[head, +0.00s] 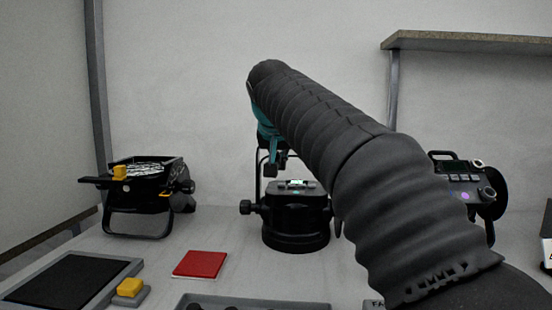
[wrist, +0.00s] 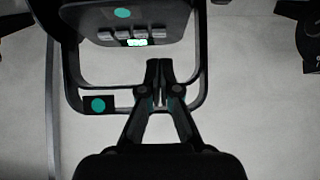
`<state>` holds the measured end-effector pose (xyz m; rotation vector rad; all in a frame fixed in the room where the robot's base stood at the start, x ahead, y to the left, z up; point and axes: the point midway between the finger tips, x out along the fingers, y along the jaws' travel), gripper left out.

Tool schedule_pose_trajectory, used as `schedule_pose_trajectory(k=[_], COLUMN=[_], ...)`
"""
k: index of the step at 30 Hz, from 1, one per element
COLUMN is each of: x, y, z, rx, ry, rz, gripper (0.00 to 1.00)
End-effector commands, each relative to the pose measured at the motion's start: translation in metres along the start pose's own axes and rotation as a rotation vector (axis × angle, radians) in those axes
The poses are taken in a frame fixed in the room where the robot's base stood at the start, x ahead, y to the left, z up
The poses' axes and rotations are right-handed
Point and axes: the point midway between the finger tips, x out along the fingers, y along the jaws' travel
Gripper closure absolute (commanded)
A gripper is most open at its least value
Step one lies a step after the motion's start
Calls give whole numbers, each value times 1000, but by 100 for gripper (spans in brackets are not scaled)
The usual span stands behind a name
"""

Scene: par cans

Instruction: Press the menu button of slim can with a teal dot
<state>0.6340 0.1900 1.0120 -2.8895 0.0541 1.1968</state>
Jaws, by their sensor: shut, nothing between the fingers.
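The slim can with a teal dot (head: 295,230) is the black round fixture standing mid-table in the head view, with a lit display on top. In the wrist view its panel (wrist: 122,22) is at the top left, with a teal dot, a row of several grey buttons (wrist: 119,34) and a lit display (wrist: 137,43). Button labels are too small to read. A black tag with a second teal dot (wrist: 98,105) is below. My gripper (wrist: 159,66) is shut and empty, its tips below and right of the buttons in the picture. In the head view my gripper (head: 277,168) is just above the can's panel.
A black fixture with a yellow knob (head: 145,195) stands left. Another can with a purple dot (head: 462,190) stands right, partly behind my arm. A red square (head: 200,264), a dark mat (head: 70,280) and a yellow block (head: 130,288) lie in front. A shelf (head: 470,41) hangs upper right.

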Motion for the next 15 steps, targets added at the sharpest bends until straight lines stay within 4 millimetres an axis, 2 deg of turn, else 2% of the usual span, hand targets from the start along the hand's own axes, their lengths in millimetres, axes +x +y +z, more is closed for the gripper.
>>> schedule_pose_trajectory(k=[1, 6, 15], x=[11, 37, 60], y=[0, -1, -2], z=[1, 1, 0], rx=[0, -2, -2], ry=[-3, -2, 0], rz=[2, 0, -2], gripper=[100, 100, 100])
